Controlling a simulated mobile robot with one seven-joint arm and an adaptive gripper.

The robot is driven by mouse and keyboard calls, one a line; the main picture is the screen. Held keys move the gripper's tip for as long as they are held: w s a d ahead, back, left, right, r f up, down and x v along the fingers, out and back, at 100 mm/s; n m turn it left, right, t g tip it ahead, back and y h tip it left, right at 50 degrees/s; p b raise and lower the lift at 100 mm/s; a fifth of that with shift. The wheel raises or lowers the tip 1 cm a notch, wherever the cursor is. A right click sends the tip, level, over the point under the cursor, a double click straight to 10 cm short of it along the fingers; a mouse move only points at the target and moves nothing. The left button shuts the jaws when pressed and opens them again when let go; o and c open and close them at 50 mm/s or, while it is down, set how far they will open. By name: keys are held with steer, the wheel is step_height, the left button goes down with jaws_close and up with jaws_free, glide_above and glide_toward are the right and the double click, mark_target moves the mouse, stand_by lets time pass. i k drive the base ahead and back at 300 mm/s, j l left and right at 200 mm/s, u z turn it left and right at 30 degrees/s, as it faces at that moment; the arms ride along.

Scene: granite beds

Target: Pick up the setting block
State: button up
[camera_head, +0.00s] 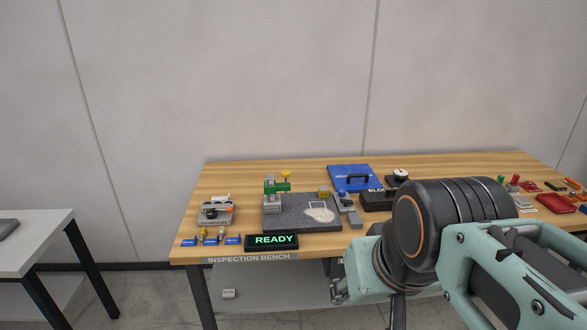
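No part is clearly marked as the setting block, and I cannot tell which one it is. Small candidates on or beside the dark granite plate (285,226) are a grey block (272,203) below a green fixture (277,187), a yellowish block (323,191) at the plate's back edge, and grey stepped pieces (348,207) at its right. A small light block (229,293) lies low, below the bench. My gripper (339,291) shows only in part in front of the bench, mostly hidden by my arm. It is apart from these pieces, and its opening cannot be made out.
The wooden inspection bench (230,176) carries a READY display (271,242), a grey device (216,211), a blue case (350,178) and red items (556,203) at the right. My arm covers the bench's front right. A white table (35,232) stands at left.

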mark_target(323, 190)
steer(key=i+l, duration=0.95)
steer(key=i, duration=0.2)
steer(key=i+l, duration=0.1)
steer(key=i, duration=0.2)
steer(key=i+l+u, duration=0.1)
steer(key=i, duration=0.2)
steer(key=l+z, duration=0.2)
steer(key=l, duration=0.2)
